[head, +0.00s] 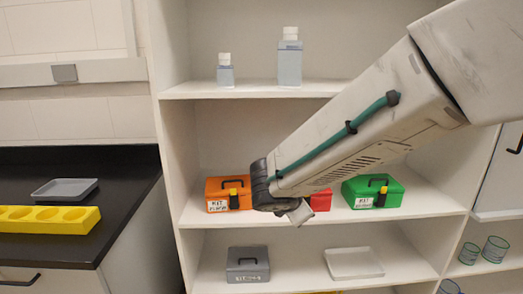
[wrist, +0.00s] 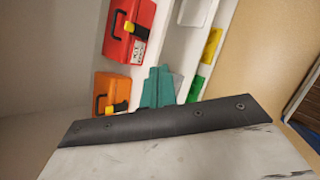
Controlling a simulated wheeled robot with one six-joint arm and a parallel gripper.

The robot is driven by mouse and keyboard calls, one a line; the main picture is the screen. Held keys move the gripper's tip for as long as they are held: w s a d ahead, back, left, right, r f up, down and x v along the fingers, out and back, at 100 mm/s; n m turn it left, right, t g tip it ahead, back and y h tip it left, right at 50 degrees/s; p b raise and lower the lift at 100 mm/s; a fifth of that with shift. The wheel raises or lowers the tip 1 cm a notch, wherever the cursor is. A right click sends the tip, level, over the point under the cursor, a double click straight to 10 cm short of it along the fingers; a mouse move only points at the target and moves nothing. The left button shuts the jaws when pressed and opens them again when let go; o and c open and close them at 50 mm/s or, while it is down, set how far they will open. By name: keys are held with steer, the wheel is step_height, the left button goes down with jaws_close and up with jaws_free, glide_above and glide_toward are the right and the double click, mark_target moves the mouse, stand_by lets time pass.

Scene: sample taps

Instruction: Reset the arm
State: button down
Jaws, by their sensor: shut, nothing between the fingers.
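My arm reaches in from the upper right of the head view and slopes down in front of the white shelf unit. Its dark wrist joint hangs before the middle shelf, and my gripper itself is mostly hidden there. In the wrist view the teal fingers of my gripper (wrist: 157,87) are together, with nothing seen between them. Beyond them in that view are a red box (wrist: 129,32) and an orange box (wrist: 112,92), both apart from the fingers.
The middle shelf holds the orange box (head: 229,194), the partly hidden red box (head: 321,201) and a green box (head: 372,190). Bottles (head: 290,62) stand above; a grey box (head: 247,264) and white tray (head: 353,263) sit below. A black counter (head: 110,185) with a yellow rack (head: 45,219) is left.

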steer(key=s+d+r+m+g+h, duration=0.15)
steer(key=s+d+m+g, duration=0.25)
steer(key=s+d+m, duration=0.6)
steer(key=s+d+r+m+g+y, duration=0.1)
steer(key=s+d+m, duration=0.3)
steer(key=s, duration=0.6)
steer(key=s+d+r+m+g+y, duration=0.2)
steer(key=s+d+m+y, duration=0.2)
steer(key=s+m, duration=0.5)
steer(key=shift+s+d+r+y, duration=0.15)
steer(key=shift+s+r+y, duration=0.1)
steer(key=shift+s+y, duration=0.15)
